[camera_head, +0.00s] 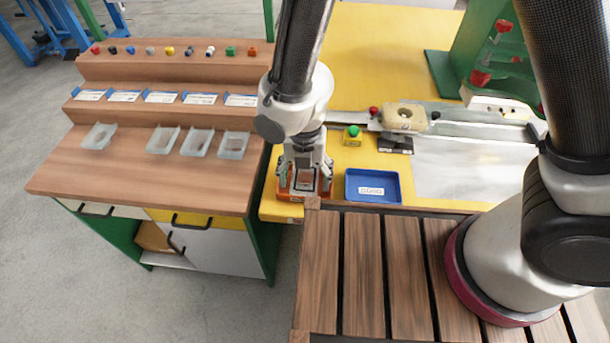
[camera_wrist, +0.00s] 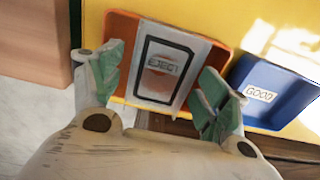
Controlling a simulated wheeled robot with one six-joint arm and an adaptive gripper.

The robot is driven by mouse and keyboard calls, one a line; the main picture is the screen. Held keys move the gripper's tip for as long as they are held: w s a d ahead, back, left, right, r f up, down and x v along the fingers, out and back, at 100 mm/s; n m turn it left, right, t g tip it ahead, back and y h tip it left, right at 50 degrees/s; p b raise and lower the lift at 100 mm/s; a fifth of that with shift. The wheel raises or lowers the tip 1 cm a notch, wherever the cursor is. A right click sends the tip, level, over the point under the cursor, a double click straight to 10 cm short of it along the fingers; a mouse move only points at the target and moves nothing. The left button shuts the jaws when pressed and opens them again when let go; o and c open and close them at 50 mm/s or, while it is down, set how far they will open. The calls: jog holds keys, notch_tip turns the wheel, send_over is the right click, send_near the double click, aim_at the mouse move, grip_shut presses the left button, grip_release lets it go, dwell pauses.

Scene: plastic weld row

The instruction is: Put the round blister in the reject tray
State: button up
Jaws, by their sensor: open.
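The reject tray (camera_head: 283,185) is orange and sits at the near left corner of the yellow table; its rim also shows in the wrist view (camera_wrist: 122,28). A pale, partly see-through blister (camera_wrist: 160,92) with a dark rounded outline lies tilted over the tray, and the letters "EJECT" show in its middle. I cannot tell for sure that its cavity is round. My gripper (camera_head: 304,167) is directly above the tray. In the wrist view its green-padded fingers (camera_wrist: 163,74) stand open, one on each side of the blister. The tray floor is mostly hidden.
A blue tray marked GOOD (camera_head: 372,187) stands just right of the reject tray. Several clear blisters (camera_head: 197,142) lie on the wooden bench (camera_head: 110,180) to the left. A green button box (camera_head: 352,135) and a metal machine bed (camera_head: 465,165) are behind and right.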

notch_tip(320, 180, up, 12)
dwell(0.3)
jog(key=shift+f, duration=0.1)
jog(key=w+d+r+m+t+y, duration=0.1)
jog(key=w+d+r+m, duration=0.3)
jog(key=d+r+m, duration=0.45)
jog(key=w+d+r+m+t, duration=0.1)
jog(key=w+d+r+m, duration=0.45)
jog(key=d+m, duration=0.6)
jog(key=s+d+r+m, duration=0.2)
jog(key=s+d+m, duration=0.1)
jog(key=d+m, duration=0.2)
jog(key=s+d+r+m+t, duration=0.1)
jog(key=s+d+r+m, duration=0.2)
jog(key=d, duration=0.6)
jog(key=s+d+r+m+t+h, duration=0.1)
jog(key=s+d+r+m, duration=0.1)
jog(key=s+d+m, duration=0.3)
jog(key=d+m, duration=0.1)
jog(key=m, duration=0.2)
jog(key=shift+s+d+r, duration=0.2)
jog(key=shift+d, duration=0.2)
